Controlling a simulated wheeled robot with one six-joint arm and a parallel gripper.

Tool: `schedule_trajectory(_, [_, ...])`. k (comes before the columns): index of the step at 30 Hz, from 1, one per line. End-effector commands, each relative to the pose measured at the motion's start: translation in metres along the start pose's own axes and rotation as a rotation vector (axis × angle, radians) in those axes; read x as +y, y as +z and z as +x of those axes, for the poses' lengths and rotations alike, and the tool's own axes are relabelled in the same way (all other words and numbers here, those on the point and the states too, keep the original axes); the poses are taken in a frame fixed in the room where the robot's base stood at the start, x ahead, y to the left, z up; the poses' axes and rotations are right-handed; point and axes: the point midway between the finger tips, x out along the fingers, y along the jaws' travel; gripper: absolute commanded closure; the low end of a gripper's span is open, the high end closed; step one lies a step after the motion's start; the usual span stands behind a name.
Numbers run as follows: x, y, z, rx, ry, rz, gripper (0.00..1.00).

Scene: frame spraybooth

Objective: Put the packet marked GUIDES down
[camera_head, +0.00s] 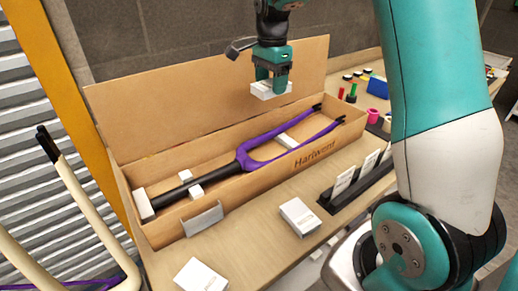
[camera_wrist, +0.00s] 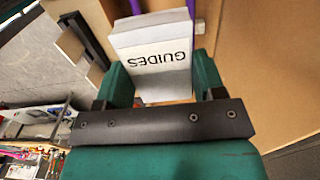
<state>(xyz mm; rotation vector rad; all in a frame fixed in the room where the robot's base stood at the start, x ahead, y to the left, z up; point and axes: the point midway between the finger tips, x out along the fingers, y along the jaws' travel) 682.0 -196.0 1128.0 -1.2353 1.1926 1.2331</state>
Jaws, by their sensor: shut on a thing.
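The packet marked GUIDES (camera_wrist: 160,62) is white and sits between the two fingers of my gripper in the wrist view, its lettering upside down. In the head view the packet (camera_head: 271,90) hangs level below my gripper (camera_head: 271,77), which is shut on it. Both are above the back right part of a long open cardboard box marked Hartwent (camera_head: 318,153). The packet is clear of the box floor. A purple and black fork (camera_head: 258,160) lies in the box, with white blocks by it.
White packets lie on the bench in front of the box, one at the middle (camera_head: 299,216) and one at the lower left (camera_head: 200,276). A black rack (camera_head: 357,188) holds upright cards. Small coloured items (camera_head: 377,86) stand at the back right. Bare bench (camera_head: 250,225) lies between the packets.

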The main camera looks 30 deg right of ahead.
Motion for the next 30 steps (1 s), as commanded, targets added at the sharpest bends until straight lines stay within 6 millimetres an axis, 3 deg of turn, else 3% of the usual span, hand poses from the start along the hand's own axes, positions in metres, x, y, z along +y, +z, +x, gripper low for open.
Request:
schedule_trajectory(5, [0.001, 0.002, 0.029, -0.002, 0.008, -0.002, 0.61])
schedule_trajectory(12, [0.001, 0.002, 0.097, -0.002, 0.010, -0.003, 0.61])
schedule_trajectory(18, [0.001, 0.001, 0.144, -0.001, 0.005, -0.002, 0.61])
schedule_trajectory(30, [0.001, 0.000, 0.186, -0.001, 0.005, 0.000, 0.61])
